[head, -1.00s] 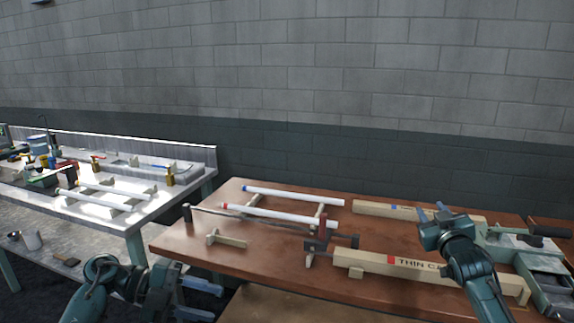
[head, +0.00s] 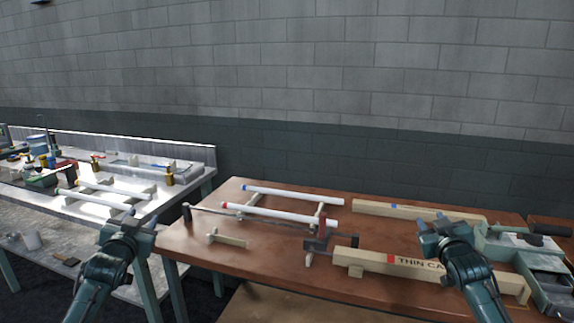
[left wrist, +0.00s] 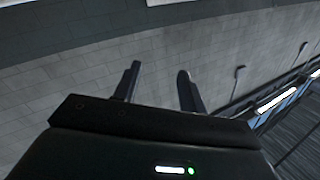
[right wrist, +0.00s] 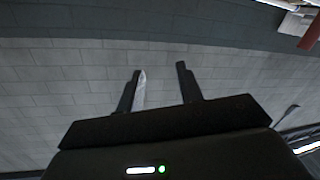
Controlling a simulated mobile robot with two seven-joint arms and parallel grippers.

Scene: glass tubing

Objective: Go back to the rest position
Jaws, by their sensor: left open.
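My left gripper (head: 128,222) is raised in front of the gap between the metal bench and the wooden table. Its two fingers (left wrist: 158,85) stand apart and empty in the left wrist view, against the block wall. My right gripper (head: 444,220) is raised over the right part of the wooden table, in front of the long wooden box. Its fingers (right wrist: 160,90) stand apart with nothing between them in the right wrist view. Neither gripper appears to touch anything.
The wooden table (head: 205,262) holds two white tubes, one with a blue end (head: 292,196) and one with a red end (head: 280,215), on wooden supports. A labelled wooden box (head: 375,262) lies at the front right. A metal bench (head: 75,222) with tools stands left.

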